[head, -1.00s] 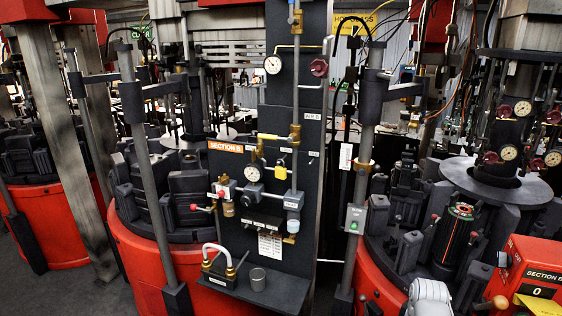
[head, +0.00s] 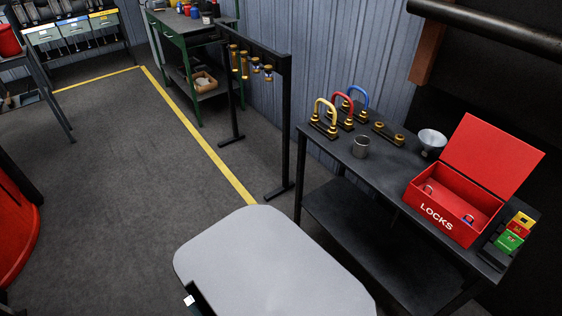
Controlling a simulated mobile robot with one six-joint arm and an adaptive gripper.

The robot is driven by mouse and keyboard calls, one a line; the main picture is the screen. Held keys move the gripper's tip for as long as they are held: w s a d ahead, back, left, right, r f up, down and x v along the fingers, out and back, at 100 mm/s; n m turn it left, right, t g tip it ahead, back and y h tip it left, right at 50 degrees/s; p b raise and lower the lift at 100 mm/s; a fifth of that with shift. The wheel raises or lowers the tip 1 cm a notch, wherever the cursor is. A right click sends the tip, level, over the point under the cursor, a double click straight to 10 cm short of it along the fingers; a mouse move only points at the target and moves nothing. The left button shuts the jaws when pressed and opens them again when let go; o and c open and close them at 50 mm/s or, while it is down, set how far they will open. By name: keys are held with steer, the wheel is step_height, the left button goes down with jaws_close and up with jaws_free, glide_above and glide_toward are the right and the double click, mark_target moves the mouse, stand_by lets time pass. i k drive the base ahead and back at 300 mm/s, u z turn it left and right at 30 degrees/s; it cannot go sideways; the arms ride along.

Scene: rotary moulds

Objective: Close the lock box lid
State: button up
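The red lock box (head: 436,212), marked "LOCKS" on its front, stands at the right end of a dark table in the head view. Its red lid (head: 492,157) is raised, standing up and leaning back from the rear edge. Inside the box I see small items, at least one like a padlock, too small to tell clearly. My gripper is not in this view, so its state is hidden.
Floor at left is open.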

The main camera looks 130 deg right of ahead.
mark_target(492, 157)
steer(key=u, duration=2.95)
steer(key=i, duration=0.1)
steer(key=u, duration=2.85)
